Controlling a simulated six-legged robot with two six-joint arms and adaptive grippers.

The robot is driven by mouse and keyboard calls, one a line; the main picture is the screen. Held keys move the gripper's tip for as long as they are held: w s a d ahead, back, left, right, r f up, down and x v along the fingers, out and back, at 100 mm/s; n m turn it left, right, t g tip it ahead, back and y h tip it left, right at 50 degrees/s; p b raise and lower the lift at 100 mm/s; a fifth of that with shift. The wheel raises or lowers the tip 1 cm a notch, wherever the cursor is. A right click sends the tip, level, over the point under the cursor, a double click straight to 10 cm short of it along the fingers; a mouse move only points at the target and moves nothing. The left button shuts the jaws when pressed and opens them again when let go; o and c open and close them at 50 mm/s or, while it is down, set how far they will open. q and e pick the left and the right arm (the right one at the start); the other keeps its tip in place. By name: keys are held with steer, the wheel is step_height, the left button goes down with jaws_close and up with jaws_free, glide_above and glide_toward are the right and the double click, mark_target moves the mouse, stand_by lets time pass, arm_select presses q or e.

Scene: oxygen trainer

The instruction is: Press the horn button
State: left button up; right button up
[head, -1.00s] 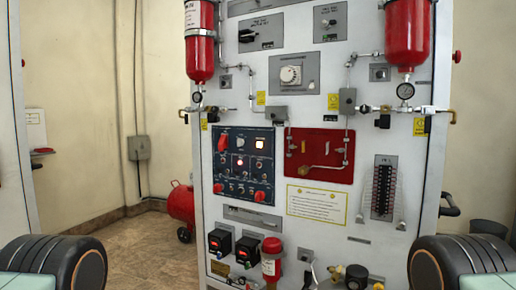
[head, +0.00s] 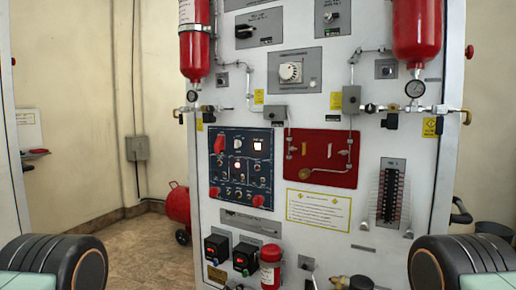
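The white trainer panel (head: 365,250) stands upright in front of me. A dark blue control panel (head: 226,137) is set in its left half. The labels are too small to read, so I cannot tell which control is the horn button. Neither of my grippers is in view. Only dark rounded parts of my arms show at the bottom left and right corners.
A red cylinder (head: 194,50) and another red cylinder (head: 416,35) are mounted high on the panel. A red plate (head: 335,148) with piping is right of the blue panel. Black boxes (head: 217,248) and a small red bottle (head: 270,268) sit low. Tan floor (head: 130,245) is open at left.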

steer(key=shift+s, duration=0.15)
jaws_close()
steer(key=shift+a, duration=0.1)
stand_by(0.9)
